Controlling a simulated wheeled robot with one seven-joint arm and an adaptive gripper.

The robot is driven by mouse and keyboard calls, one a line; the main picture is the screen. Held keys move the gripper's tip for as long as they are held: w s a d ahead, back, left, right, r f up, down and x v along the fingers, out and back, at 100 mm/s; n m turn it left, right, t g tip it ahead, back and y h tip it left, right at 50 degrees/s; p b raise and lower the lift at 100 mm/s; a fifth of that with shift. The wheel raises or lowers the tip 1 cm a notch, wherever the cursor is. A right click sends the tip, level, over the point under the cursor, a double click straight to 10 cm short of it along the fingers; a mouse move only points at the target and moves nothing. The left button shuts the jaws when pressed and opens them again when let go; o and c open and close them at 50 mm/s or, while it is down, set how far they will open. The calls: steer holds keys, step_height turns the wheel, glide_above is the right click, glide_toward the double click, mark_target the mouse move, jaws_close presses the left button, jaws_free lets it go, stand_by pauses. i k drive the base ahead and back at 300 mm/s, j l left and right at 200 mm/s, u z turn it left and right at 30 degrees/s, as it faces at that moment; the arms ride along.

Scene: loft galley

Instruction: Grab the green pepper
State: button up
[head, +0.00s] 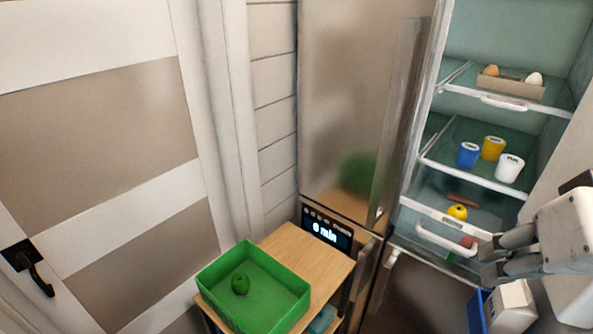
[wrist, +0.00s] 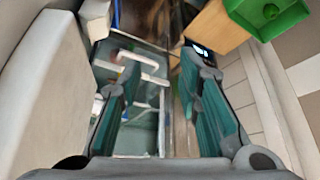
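My gripper (head: 488,262) is at the right of the head view, in front of the open fridge and well to the right of the bin. In the wrist view my gripper (wrist: 160,75) has its fingers spread, with nothing held between them.
The open fridge holds eggs in a carton (head: 510,87), blue, yellow and white cups (head: 493,148), and a drawer with a yellow fruit or vegetable (head: 457,212). A timer display (head: 326,231) stands at the cart's back edge. Some bare cart top (head: 300,255) shows beside the bin.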

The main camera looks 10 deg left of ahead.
mark_target(240, 284)
steer(key=i+l+u, duration=0.1)
steer(key=u, duration=0.35)
steer(key=i+l+u, duration=0.15)
steer(key=u, duration=0.25)
